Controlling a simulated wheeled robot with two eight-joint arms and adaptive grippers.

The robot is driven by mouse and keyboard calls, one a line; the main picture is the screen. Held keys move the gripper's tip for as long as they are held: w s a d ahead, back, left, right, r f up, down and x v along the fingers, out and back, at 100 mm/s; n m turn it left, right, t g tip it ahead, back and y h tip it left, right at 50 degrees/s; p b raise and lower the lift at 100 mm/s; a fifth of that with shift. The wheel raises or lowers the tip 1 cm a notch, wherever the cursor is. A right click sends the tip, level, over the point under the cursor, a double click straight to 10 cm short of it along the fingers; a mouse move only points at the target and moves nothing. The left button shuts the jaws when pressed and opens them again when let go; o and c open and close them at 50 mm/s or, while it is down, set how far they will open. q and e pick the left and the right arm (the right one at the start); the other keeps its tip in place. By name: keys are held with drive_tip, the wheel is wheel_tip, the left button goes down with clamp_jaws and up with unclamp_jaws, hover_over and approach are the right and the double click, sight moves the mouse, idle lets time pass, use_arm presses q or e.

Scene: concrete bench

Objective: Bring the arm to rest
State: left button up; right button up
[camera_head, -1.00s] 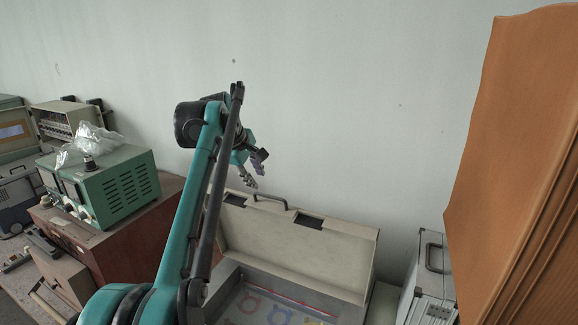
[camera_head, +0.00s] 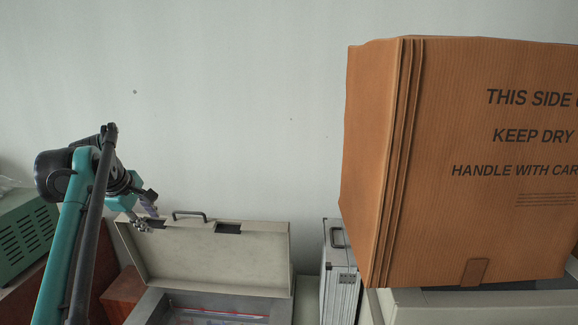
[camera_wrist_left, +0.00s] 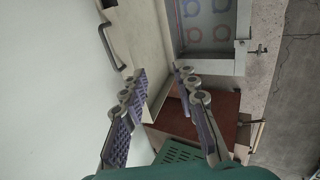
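My left arm comes in from the left in the head view, bent at a black joint. My left gripper (camera_head: 145,212) hangs in the air by the upper left of the open case lid. In the left wrist view the left gripper (camera_wrist_left: 158,85) has its two purple-padded fingers apart with nothing between them. My right arm and gripper show in neither view.
The open beige case (camera_head: 210,255) stands against the wall, its lid raised. A silver case (camera_head: 338,270) is beside it. A large cardboard box (camera_head: 460,160) fills the right side. A green instrument (camera_head: 22,235) is at the left. The wall area above the lid is clear.

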use_arm(q)
drive_tip(key=s+d+f+m+b, duration=0.5)
drive_tip(key=s+f+b, duration=0.5)
drive_tip(key=f, duration=1.1)
drive_tip(key=s+d+f+m+b, duration=0.6)
drive_tip(key=s+f+b, duration=0.4)
drive_tip(key=f+b, duration=0.5)
drive_tip(key=s+d+f+m+t+b, duration=0.1)
drive_tip(key=s+d+f+m+b, duration=0.5)
drive_tip(key=f, duration=2.2)
drive_tip(key=s+d+b, duration=0.1)
drive_tip(key=s+b, duration=0.3)
drive_tip(key=b, duration=0.3)
drive_tip(key=shift+s+f+y+b, duration=0.2)
drive_tip(key=shift+s+y+b, duration=0.1)
drive_tip(key=shift+s, duration=0.1)
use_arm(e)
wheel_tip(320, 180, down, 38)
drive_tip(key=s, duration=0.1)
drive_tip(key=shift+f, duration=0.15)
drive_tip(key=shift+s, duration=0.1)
